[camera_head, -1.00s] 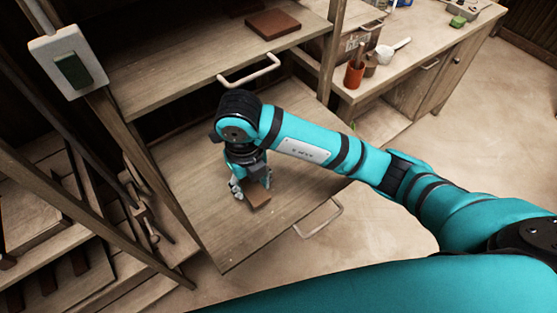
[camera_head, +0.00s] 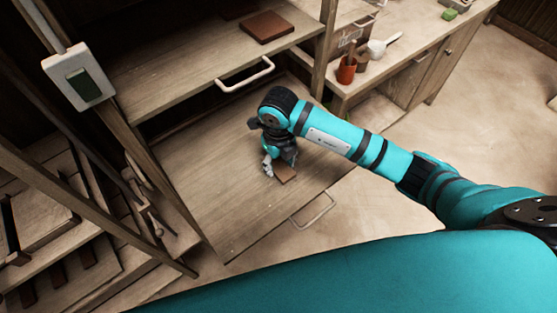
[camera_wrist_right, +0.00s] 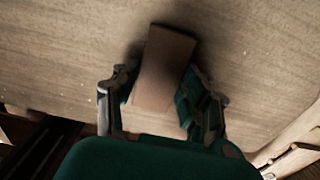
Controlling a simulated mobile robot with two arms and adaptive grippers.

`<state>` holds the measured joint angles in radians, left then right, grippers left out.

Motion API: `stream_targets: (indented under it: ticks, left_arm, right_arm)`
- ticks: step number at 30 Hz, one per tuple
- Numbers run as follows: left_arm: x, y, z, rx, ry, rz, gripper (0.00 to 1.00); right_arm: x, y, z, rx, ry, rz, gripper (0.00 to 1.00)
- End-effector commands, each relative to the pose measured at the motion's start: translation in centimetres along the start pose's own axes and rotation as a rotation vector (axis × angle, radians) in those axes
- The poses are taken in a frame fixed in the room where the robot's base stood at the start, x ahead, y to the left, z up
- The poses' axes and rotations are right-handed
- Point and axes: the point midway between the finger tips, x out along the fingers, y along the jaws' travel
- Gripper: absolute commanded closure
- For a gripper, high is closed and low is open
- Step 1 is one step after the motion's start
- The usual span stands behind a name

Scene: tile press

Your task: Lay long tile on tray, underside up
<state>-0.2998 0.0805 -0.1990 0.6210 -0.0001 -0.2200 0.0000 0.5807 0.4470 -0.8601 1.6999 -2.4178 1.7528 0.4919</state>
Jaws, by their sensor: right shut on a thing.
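A brown rectangular tile (camera_head: 286,174) is held by my right gripper (camera_head: 277,171) over the lower pulled-out wooden tray (camera_head: 215,205). In the right wrist view the tile (camera_wrist_right: 165,62) lies between the two fingers of my right gripper (camera_wrist_right: 162,90), its long side pointing away from the palm. The gripper is shut on it. A dark shadow lies close beside the tile on the wood; I cannot tell whether it touches the tray. Which face of the tile is up is too small to tell. My left gripper is not in view.
An upper wooden tray (camera_head: 190,70) with a light handle (camera_head: 245,75) carries another brown tile (camera_head: 267,26). A white switch box (camera_head: 78,77) is on the post at left. A counter at right holds an orange cup (camera_head: 346,70). The lower tray's left part is bare.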

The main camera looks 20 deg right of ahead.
Motion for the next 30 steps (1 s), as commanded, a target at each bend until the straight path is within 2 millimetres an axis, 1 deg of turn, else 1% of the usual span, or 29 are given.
stream_targets:
  ticks: [7, 8, 14, 17, 18, 23, 30]
  left_arm:
    - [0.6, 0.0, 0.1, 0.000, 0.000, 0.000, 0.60]
    - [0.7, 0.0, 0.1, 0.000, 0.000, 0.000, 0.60]
    - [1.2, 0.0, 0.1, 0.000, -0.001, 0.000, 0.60]
    - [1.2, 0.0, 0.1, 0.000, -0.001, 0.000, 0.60]
    - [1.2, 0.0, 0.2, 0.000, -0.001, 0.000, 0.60]
    - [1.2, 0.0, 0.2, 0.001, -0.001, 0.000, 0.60]
    - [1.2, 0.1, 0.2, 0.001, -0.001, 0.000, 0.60]
  right_arm:
    - [0.6, 0.0, 0.0, 0.000, 0.000, 0.000, 0.98]
    - [0.7, 0.0, 0.0, 0.000, 0.000, 0.000, 1.00]
    - [1.4, 0.0, -0.1, 0.000, 0.003, 0.000, 1.00]
    - [1.5, 0.1, -0.2, 0.001, 0.006, 0.001, 1.00]
    - [1.5, 0.1, -0.2, 0.001, 0.008, 0.001, 0.54]
    - [1.7, 0.1, -0.4, 0.000, 0.012, 0.001, 0.33]
    - [1.6, 0.1, -0.3, 0.000, 0.012, 0.001, 0.33]
